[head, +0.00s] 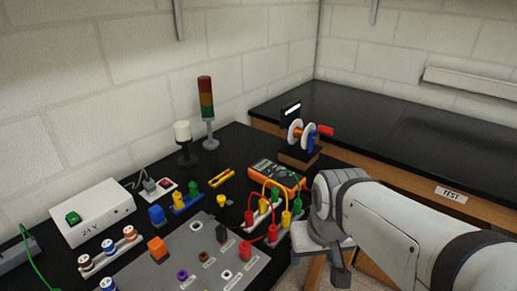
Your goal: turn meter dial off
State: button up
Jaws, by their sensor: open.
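The orange and dark multimeter (288,178) lies on the black bench, left of my wrist. Its screen faces up. Its dial is too small to read, and a looped yellow lead passes in front of the meter. My gripper (320,262) is at the lower middle right, in front of the meter and apart from it. It is open, with nothing seen between its fingers, and my wrist hides part of it.
Colored plugs with red and yellow leads (272,212) stand between the meter and my gripper. A grey panel (185,262), a 24V supply (97,213), a signal tower (206,100) and a spool stand (300,150) surround it. The right bench (400,130) is mostly clear.

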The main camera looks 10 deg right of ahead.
aim_at(282, 173)
jog(key=z, duration=0.1)
jog(key=k, duration=0.55)
jog(key=u, duration=1.4)
jog(key=k, duration=1.05)
jog(key=z, duration=0.9)
jog(key=i, duration=1.65)
jog(key=z, duration=0.1)
